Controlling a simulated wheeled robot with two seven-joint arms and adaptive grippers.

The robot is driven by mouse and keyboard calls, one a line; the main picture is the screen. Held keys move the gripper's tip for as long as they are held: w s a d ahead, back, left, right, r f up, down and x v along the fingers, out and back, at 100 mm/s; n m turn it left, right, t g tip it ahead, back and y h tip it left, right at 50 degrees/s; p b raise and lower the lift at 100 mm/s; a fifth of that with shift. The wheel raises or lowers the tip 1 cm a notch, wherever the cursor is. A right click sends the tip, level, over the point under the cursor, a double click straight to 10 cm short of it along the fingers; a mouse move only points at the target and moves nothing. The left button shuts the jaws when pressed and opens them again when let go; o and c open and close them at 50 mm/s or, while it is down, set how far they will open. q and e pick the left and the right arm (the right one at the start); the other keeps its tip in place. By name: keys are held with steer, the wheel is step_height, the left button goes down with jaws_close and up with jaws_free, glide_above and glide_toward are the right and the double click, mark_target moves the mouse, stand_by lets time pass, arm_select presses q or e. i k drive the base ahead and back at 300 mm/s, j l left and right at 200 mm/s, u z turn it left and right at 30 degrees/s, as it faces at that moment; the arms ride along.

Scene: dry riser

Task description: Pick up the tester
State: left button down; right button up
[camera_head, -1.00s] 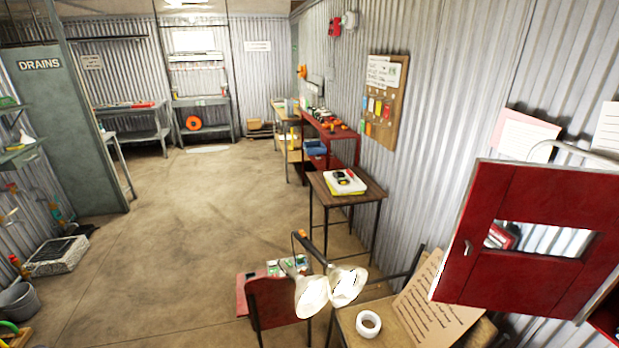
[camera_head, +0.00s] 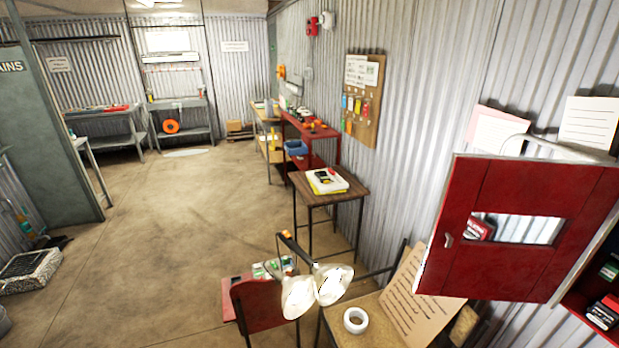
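A small dark device (camera_head: 322,176), which may be the tester, lies on a white and yellow pad or case (camera_head: 316,186) with a small red item beside it. They sit on a small brown wooden table (camera_head: 346,193) against the corrugated right wall. The device is too small to make out clearly. Neither of my grippers is in view.
A red chair (camera_head: 262,304), a twin-head lamp (camera_head: 314,287) and a table with a tape roll (camera_head: 356,320) stand in the right foreground. An open red cabinet door (camera_head: 508,270) juts out at right. The concrete floor (camera_head: 170,240) at centre left is clear.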

mark_target(322, 175)
steer(key=i+j+u, duration=0.25)
steer(key=j+u, duration=0.15)
steer(key=j, duration=0.25)
steer(key=i+j+u, duration=0.4)
steer(key=j, duration=0.15)
steer(key=i+j+u, duration=0.8)
steer(key=i, duration=0.4)
steer(key=i+j+z, duration=0.1)
steer(key=i, duration=0.3)
steer(key=i+j+z, duration=0.1)
steer(key=i+z, duration=0.35)
steer(key=i, duration=0.4)
steer(key=i+z, duration=0.3)
steer(key=i, duration=0.5)
steer(key=i+z, duration=0.25)
steer(key=i, duration=0.15)
steer(key=i+j+z, duration=0.1)
steer(key=i+z, duration=0.2)
steer(key=i, duration=0.1)
